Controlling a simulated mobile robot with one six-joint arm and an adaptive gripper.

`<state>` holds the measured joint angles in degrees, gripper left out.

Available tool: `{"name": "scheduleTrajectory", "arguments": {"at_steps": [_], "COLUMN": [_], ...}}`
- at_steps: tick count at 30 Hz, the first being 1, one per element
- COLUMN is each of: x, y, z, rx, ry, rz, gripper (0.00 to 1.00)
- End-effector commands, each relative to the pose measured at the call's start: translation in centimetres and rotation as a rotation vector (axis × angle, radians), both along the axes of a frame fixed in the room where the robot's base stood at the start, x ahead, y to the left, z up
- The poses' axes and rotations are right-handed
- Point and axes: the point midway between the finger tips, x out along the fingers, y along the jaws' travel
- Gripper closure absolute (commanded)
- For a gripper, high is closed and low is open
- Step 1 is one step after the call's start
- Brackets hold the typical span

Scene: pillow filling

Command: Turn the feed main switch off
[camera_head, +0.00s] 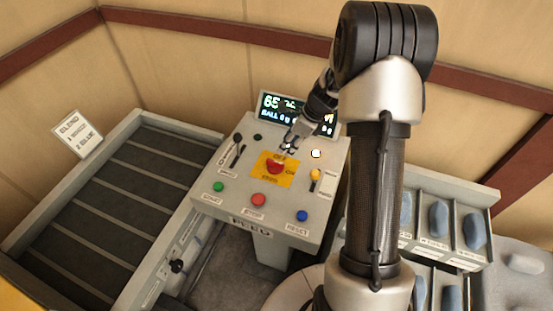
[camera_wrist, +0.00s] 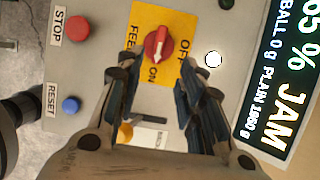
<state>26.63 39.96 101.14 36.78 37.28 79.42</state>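The feed main switch (camera_head: 275,167) is a red rotary knob on a yellow plate (camera_head: 263,177) in the middle of the grey control panel. In the wrist view the knob (camera_wrist: 157,43) has a white mark that appears to point toward ON; OFF is printed to its right. My gripper (camera_head: 289,148) is just above and behind the knob in the head view. In the wrist view my gripper (camera_wrist: 160,78) is open, with nothing between its two dark fingers. The knob lies just beyond the fingertips, and I see no contact.
Green (camera_head: 218,187), red STOP (camera_head: 258,200) and blue RESET (camera_head: 302,215) buttons line the panel's front edge. A yellow-orange lever (camera_head: 315,175) stands right of the switch, a black lever (camera_head: 238,150) left. The display (camera_wrist: 280,80) behind reads "65 % JAM".

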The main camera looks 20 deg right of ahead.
Motion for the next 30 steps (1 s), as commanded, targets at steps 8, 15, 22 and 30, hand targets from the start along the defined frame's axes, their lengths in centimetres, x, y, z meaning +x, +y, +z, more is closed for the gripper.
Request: {"name": "scheduleTrajectory", "arguments": {"at_steps": [8,15,22,30], "x": [1.6,2.7,3.1,3.1], "y": [1.8,2.8,3.1,3.1], "z": [-5.9,-9.4,-10.5,-10.5], "rx": [0.001,0.000,-0.001,-0.001], "ry": [0.002,0.000,-0.001,-0.001], "rz": [0.004,0.003,0.003,0.003], "gripper": [0.65,0.65,0.65,0.67]}}
